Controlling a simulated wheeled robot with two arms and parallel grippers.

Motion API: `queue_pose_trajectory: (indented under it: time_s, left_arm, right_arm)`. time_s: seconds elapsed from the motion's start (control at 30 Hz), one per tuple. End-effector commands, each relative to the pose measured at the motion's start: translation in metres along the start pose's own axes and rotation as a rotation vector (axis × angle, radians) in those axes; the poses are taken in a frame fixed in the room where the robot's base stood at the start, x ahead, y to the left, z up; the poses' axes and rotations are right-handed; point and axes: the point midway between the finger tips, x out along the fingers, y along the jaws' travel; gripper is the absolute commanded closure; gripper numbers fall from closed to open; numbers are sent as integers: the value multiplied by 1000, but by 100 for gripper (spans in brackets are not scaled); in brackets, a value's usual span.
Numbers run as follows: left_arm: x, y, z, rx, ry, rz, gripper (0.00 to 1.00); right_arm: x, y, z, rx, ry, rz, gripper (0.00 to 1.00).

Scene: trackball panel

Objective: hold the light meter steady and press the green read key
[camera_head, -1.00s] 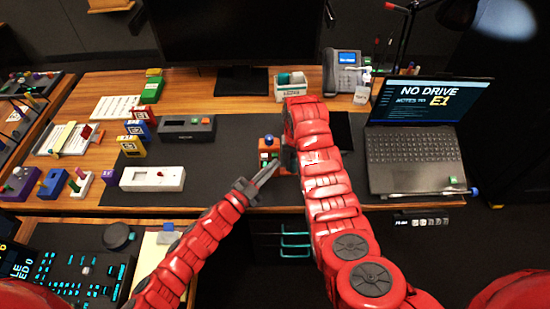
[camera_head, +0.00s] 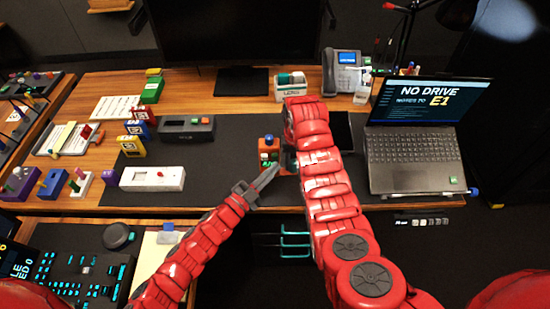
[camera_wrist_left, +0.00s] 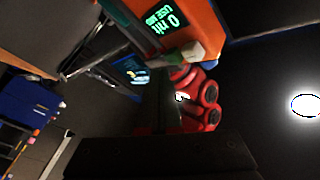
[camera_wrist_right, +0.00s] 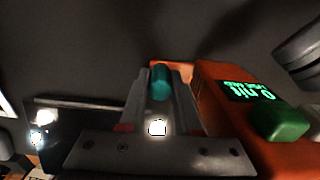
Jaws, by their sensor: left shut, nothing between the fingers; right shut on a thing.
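The orange light meter (camera_head: 268,146) stands on the dark desk mat, partly hidden by my right arm in the head view. Its screen reads about 0 nit in the left wrist view (camera_wrist_left: 190,22). In the right wrist view its green key (camera_wrist_right: 280,120) sits below the screen. My right gripper (camera_head: 288,158) is at the meter's right side, shut on a teal cylindrical part (camera_wrist_right: 160,84) beside the orange body. My left gripper (camera_head: 276,170) is shut and empty, its tips close to the meter's front. Whether they touch the key I cannot tell.
A white box device (camera_head: 150,180) and a dark grey device (camera_head: 186,128) stand left of the meter. A laptop (camera_head: 415,150) is to the right, a phone (camera_head: 343,72) and a small white bin (camera_head: 291,87) behind.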

Motion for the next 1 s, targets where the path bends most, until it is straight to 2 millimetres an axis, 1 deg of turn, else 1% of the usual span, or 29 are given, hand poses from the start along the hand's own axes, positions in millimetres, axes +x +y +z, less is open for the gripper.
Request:
queue_pose_trajectory:
  time_s: [0.37,0.8,1.0]
  left_arm:
    - [-3,2,-1,1,-1,1,100]
    - [-32,24,-23,0,1,2,100]
    - [-36,26,-26,1,0,1,100]
  right_arm:
    - [0,0,0,0,-1,0,100]
    - [0,0,0,0,-1,0,100]
    - [0,0,0,0,-1,0,100]
